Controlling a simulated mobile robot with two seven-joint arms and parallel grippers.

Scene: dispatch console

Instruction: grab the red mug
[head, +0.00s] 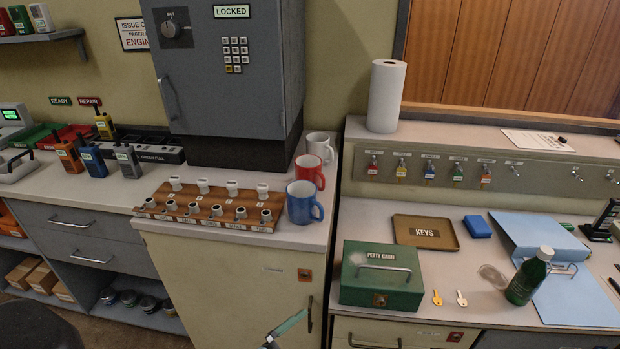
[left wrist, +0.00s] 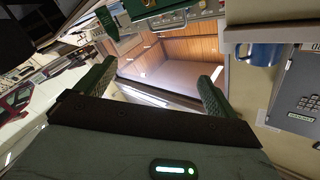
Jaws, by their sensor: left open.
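The red mug (head: 309,171) stands upright on the right end of the counter in the head view, between a white mug (head: 319,146) behind it and a blue mug (head: 302,204) in front. Its handle points right. The red mug does not show in the left wrist view. A blue mug (left wrist: 258,54) is at the right of that view. My left gripper (left wrist: 156,86) is open with nothing between its fingers. In the head view, a small greenish piece at the bottom edge, below the mugs, looks like part of my left gripper. My right gripper is not in view.
A wooden rack (head: 213,207) with several white and grey pieces lies left of the mugs. A locked grey cabinet (head: 225,70) stands behind it.

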